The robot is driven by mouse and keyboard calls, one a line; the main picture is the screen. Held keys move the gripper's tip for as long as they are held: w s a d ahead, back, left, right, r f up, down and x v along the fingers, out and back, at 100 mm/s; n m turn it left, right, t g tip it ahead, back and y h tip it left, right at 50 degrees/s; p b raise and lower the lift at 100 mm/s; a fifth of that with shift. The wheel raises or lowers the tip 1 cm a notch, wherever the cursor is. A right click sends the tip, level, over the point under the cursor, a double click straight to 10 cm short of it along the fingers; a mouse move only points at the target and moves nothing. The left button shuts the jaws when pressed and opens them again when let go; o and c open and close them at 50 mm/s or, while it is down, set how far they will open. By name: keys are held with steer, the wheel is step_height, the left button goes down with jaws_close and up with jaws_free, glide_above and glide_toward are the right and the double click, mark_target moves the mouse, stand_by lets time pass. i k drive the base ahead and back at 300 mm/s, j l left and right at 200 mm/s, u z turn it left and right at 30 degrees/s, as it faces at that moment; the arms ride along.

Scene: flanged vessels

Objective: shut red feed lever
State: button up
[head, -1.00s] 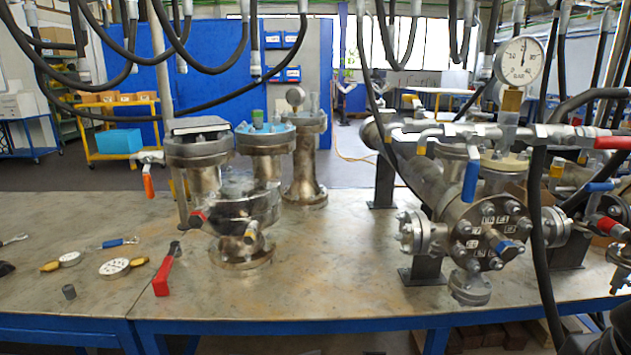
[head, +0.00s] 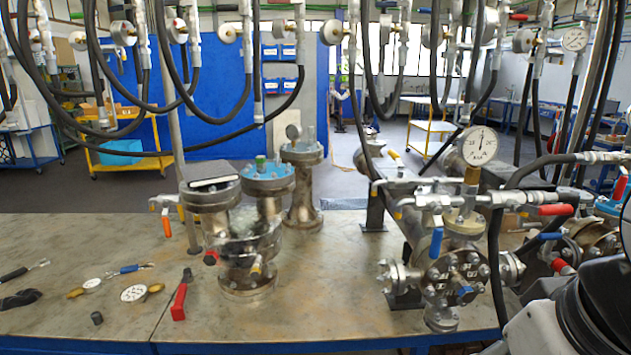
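Several red handles show, and I cannot tell for sure which is the feed lever. One red lever (head: 555,209) lies roughly level, along the horizontal pipe under the pressure gauge (head: 481,147). A second red handle (head: 561,266) sits lower, right of the flanged vessel (head: 452,272). A red-handled lever (head: 180,300) lies on the bench at left, and a small red tip (head: 211,257) is on the left vessel (head: 247,252). A blue lever (head: 436,243) hangs down from the pipe. My gripper is out of view; part of my arm shows at bottom right.
Black hoses and gauges hang across the top, and one hose (head: 497,260) drops in front of the right vessel. Small gauges (head: 134,293) and tools lie on the metal bench (head: 300,315) at left. The bench's front middle is clear.

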mark_target(560, 209)
steer(key=z, duration=0.75)
steer(key=i+l+u, duration=0.2)
steer(key=i+l, duration=0.35)
steer(key=i, duration=0.1)
